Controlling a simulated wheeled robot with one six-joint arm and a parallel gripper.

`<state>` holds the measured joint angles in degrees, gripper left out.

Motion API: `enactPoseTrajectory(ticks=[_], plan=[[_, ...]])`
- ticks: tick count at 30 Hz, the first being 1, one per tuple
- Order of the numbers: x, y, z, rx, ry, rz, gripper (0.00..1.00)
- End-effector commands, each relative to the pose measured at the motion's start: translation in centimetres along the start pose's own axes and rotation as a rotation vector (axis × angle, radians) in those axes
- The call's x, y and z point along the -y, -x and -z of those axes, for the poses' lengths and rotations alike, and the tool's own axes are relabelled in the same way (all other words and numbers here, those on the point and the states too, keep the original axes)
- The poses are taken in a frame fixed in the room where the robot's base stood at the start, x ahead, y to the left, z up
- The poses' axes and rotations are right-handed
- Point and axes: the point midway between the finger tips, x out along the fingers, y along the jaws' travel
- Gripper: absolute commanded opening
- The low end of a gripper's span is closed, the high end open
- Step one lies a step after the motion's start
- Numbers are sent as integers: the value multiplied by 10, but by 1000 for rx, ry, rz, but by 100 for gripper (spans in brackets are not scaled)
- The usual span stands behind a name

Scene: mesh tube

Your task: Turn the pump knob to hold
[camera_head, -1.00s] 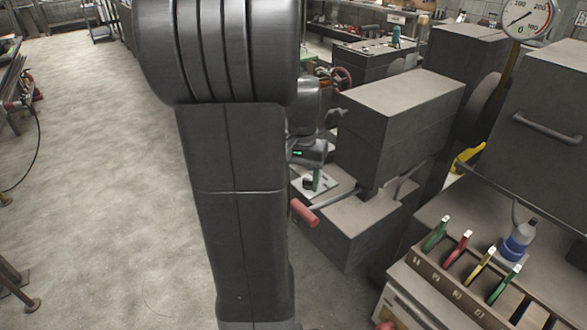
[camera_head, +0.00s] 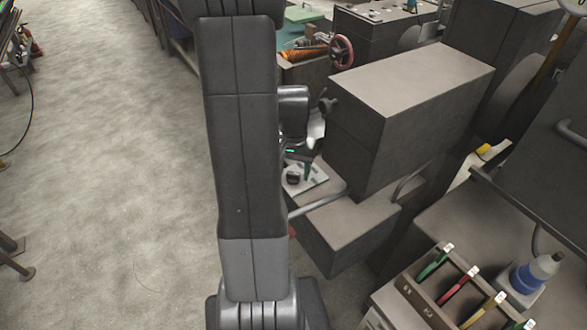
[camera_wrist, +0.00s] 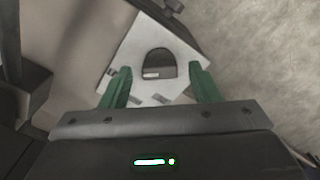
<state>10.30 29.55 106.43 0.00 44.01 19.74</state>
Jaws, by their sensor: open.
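The pump knob (camera_wrist: 158,62) is a dark, rounded knob with a pale mark on its near side. It sits on a white plate (camera_wrist: 190,50) with small grey marks near its edges, too blurred to read. My gripper (camera_wrist: 160,86) is open, its two green fingers apart on the left and right of the knob in the wrist view. Whether they touch it cannot be told. In the head view the knob (camera_head: 293,177) and the plate (camera_head: 318,172) show just right of my arm, with a green finger beside the knob.
A large grey machine block (camera_head: 410,90) stands right of the plate. A bent metal bar (camera_head: 325,202) runs out in front of it. A rack of coloured-handled tools (camera_head: 440,295) and a blue-and-grey bottle (camera_head: 530,275) are at lower right. Open floor (camera_head: 110,180) lies left.

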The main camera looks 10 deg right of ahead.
Motion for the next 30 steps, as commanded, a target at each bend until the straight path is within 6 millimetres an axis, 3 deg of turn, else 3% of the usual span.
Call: enactPoseTrajectory(ticks=[8,15,30], plan=[[0,-2,0,0,0,0,56],[0,-1,0,0,0,0,12],[0,-2,0,-1,128,0,12]])
